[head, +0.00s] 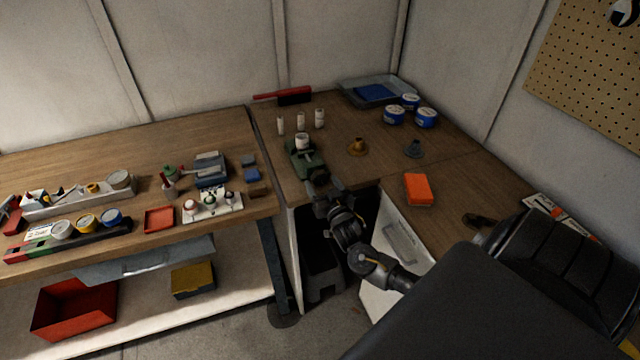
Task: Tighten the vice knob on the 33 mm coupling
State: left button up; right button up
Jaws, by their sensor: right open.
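A small green vice (307,160) stands near the front edge of the wooden bench, in the middle of the picture. A white coupling (302,141) stands upright at the vice's jaws; I cannot tell how tightly it is held. My right gripper (319,184) is open at the near end of the vice, by the bench edge. The vice knob is not clear, as it is small and dark beside the gripper. I cannot tell whether the fingers touch it. My left gripper is not in view.
Several white fittings (300,121) stand behind the vice. A brass-coloured part (357,147), a grey part (414,149) and an orange box (418,188) lie to the right. Blue-labelled tins (394,115) and a grey tray (349,91) are at the back. The left bench holds paint pots and tools.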

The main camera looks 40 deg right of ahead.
jog(key=shift+b+x, duration=0.45)
jog(key=shift+x, duration=0.95)
jog(key=shift+c, duration=0.3)
jog(key=c, duration=0.9)
jog(key=shift+m, duration=1.2)
jog(key=shift+c, duration=0.2)
